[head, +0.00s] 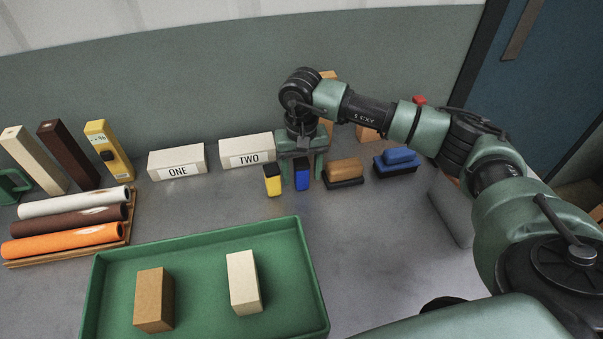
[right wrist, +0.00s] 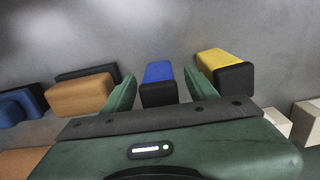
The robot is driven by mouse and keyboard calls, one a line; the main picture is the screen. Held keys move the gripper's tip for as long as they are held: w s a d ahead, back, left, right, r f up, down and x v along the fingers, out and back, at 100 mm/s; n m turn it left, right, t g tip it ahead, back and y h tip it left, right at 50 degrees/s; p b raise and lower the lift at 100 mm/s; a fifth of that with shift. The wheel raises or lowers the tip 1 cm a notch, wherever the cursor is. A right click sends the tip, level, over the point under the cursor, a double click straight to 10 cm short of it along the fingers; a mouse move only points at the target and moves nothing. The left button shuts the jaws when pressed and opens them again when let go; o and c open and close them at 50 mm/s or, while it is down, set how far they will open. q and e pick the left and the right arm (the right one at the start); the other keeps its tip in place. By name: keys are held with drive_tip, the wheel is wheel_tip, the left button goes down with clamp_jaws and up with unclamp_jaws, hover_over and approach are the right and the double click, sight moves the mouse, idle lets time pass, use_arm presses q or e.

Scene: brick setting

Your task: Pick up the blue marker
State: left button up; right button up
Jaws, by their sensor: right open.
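The blue marker (head: 302,173) is a short blocky piece with a blue body and a dark end, standing on the grey table near the back middle. It also shows in the right wrist view (right wrist: 159,72). My right gripper (head: 302,178) is above it, pointing down, with one finger on each side of the marker. In the right wrist view the open fingers (right wrist: 160,84) flank it with a visible gap on both sides. My left gripper is not in view.
A yellow marker (head: 272,181) stands close on the left, just outside the finger. A brown-and-black block (head: 344,170) and a blue-and-black block (head: 396,160) are on the right. Boxes labelled ONE (head: 177,165) and TWO (head: 246,153) stand left. A green tray (head: 200,245) lies in front.

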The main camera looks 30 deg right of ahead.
drive_tip(key=shift+f, duration=0.25)
clamp_jaws()
drive_tip(key=shift+r, duration=0.15)
wheel_tip(320, 180, up, 20)
drive_tip(key=b, duration=0.2)
idle(0.4)
